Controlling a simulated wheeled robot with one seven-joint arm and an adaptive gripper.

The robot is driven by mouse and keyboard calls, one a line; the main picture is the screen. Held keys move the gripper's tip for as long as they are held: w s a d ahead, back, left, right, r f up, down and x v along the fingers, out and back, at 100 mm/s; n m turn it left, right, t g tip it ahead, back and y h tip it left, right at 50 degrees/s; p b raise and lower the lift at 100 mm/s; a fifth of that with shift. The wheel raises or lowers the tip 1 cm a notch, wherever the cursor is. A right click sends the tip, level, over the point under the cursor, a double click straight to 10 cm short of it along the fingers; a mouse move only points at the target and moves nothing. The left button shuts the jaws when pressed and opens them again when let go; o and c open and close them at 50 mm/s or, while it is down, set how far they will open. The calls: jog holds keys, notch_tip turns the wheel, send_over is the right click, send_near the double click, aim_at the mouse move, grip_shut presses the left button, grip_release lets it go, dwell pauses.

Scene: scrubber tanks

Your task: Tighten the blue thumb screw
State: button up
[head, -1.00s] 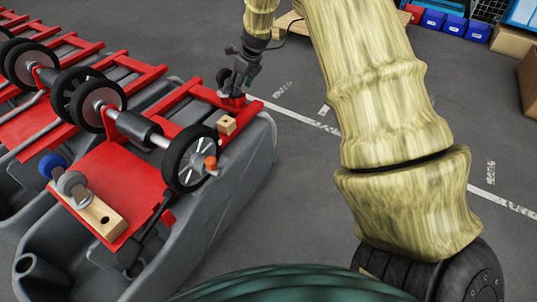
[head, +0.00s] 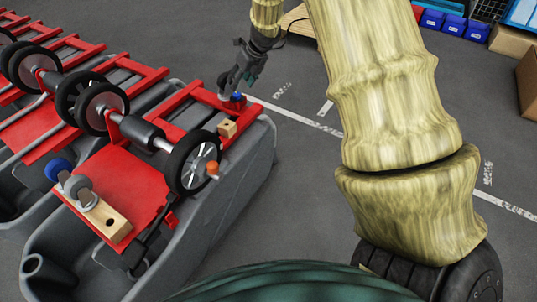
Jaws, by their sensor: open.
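A small blue knob (head: 237,98), which looks like the blue thumb screw, sits on a red bracket at the far corner of the nearest grey tank. My gripper (head: 231,88) is open, pointing down right at this knob. One finger is to the left of the knob and the rest of the gripper is above it. At this size I cannot tell whether a finger touches it. A larger blue round knob (head: 57,167) is at the near left, beside a grey disc on a wooden block.
The grey tank (head: 245,180) carries a red frame, a black wheel (head: 193,163) with an orange knob (head: 212,168), and a small wooden block (head: 227,128) close to my gripper. More wheeled red frames stand at left. The floor right of the tank is clear.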

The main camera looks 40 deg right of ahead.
jog(key=s+a+f+m+g+h+p, duration=0.1)
jog(key=s+f+m, duration=0.3)
jog(key=s+m, duration=0.4)
jog(key=s+a+f+m+g+h+p, duration=0.1)
jog(key=s+a+f+m+p, duration=0.2)
jog(key=s+m, duration=0.5)
jog(key=s+a+f+m+g+p, duration=0.1)
jog(key=s+f+m, duration=0.5)
jog(key=m, duration=0.9)
jog(key=shift+s+a+m+h+p, duration=0.4)
jog(key=shift+s+a+p, duration=0.3)
jog(key=shift+s+p, duration=0.7)
jog(key=shift+s, duration=0.2)
